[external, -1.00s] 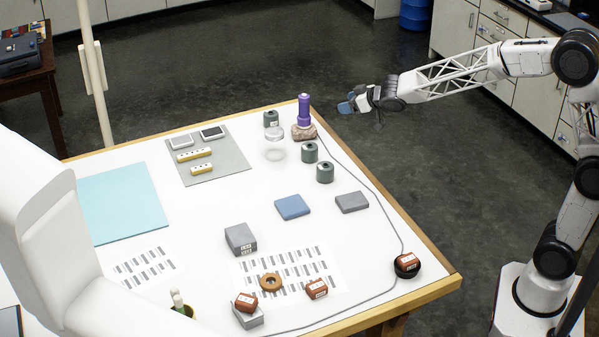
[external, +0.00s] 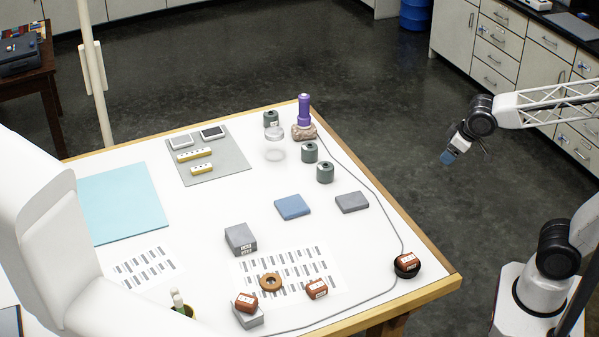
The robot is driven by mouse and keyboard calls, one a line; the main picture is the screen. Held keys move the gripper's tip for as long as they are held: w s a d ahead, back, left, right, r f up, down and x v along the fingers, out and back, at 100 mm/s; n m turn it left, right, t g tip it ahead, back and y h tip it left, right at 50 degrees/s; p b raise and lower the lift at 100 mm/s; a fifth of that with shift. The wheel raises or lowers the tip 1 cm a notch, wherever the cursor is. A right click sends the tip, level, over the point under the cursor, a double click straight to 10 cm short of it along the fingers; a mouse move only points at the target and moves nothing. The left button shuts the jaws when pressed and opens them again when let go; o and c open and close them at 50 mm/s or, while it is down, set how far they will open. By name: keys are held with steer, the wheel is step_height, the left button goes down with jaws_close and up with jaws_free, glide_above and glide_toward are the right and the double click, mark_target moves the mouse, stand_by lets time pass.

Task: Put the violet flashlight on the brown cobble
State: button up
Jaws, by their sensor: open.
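The violet flashlight (external: 304,109) stands upright on the brown cobble (external: 304,132) near the far right corner of the white table (external: 225,215). Nothing holds it. My gripper (external: 447,158) is open and empty, out past the table's right edge, well apart from the flashlight and cobble.
Grey-green cylinders (external: 310,152) stand close to the cobble, and a clear glass piece (external: 274,148) is to its left. A blue block (external: 292,207) and a grey block (external: 352,202) lie mid-table. The floor under my gripper is clear.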

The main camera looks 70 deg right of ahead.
steer(key=s+a+f+g, duration=0.1)
steer(key=s+a, duration=0.1)
steer(key=s, duration=0.4)
steer(key=s+a+f+n+g+y, duration=0.1)
steer(key=s+a+f, duration=0.1)
steer(key=s, duration=0.5)
steer(key=shift+s+a+g+y, duration=0.15)
steer(key=shift+a+g+y, duration=0.15)
stand_by(0.4)
